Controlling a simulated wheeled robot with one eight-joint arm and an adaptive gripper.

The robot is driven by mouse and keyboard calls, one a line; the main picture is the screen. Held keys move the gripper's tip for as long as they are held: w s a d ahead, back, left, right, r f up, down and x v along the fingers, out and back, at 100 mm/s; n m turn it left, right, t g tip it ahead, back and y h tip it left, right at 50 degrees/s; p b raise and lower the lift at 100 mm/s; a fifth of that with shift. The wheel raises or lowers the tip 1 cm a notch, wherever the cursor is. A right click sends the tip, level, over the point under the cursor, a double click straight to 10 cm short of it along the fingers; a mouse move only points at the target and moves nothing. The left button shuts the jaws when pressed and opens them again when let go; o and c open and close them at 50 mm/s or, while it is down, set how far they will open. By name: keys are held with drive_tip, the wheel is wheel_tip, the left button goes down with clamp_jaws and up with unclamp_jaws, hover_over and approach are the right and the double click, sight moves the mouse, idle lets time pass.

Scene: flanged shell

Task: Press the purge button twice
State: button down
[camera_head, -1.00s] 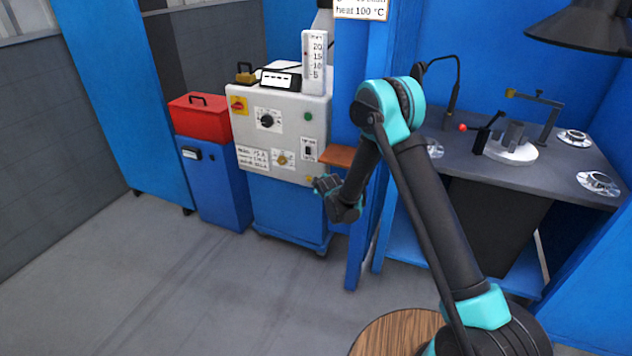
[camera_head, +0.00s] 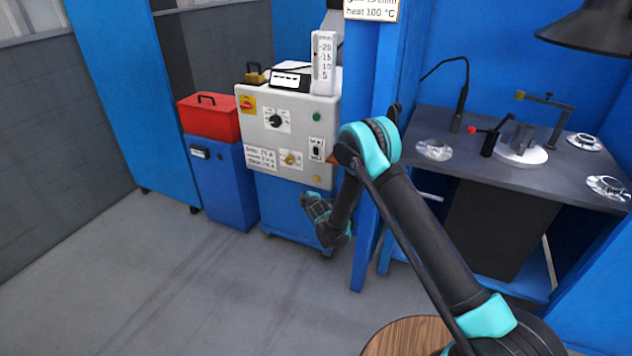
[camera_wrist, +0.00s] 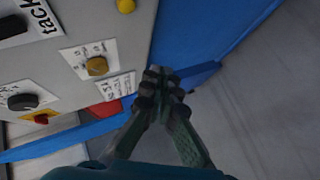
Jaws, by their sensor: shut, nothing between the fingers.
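The grey control panel (camera_head: 295,145) faces me on a blue cabinet. It carries a small round yellow button (camera_head: 317,178) at its lower right and a green round one (camera_head: 317,117) near its upper right. I cannot read which is marked purge. A yellow button also shows at the top of the wrist view (camera_wrist: 126,5). My gripper (camera_head: 309,199) is just below the panel's lower right, in front of the blue cabinet. In the wrist view my gripper (camera_wrist: 161,80) is shut and empty, with the fingertips together, apart from the buttons.
The panel also has a black knob (camera_head: 275,120), a brass knob (camera_head: 291,159), a black rocker switch (camera_head: 316,149) and a red-yellow switch (camera_head: 246,103). A red box (camera_head: 209,118) stands at left. A blue post (camera_head: 367,235) and a grey bench (camera_head: 470,165) lie right. Floor is clear at left.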

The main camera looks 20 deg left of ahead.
drive_tip(key=shift+w+d, duration=0.15)
drive_tip(key=shift+w, duration=2)
drive_tip(key=shift+w+d, duration=0.15)
drive_tip(key=shift+w, duration=2)
drive_tip(key=shift+w, duration=0.4)
drive_tip(key=shift+w+d, duration=0.1)
drive_tip(key=shift+w, duration=0.4)
drive_tip(key=shift+s, duration=0.95)
drive_tip(key=shift+s, duration=0.1)
drive_tip(key=shift+s+a, duration=0.15)
drive_tip(key=shift+s, duration=1.05)
drive_tip(key=shift+s+a, duration=0.1)
drive_tip(key=shift+s, duration=1.1)
drive_tip(key=shift+s, duration=0.1)
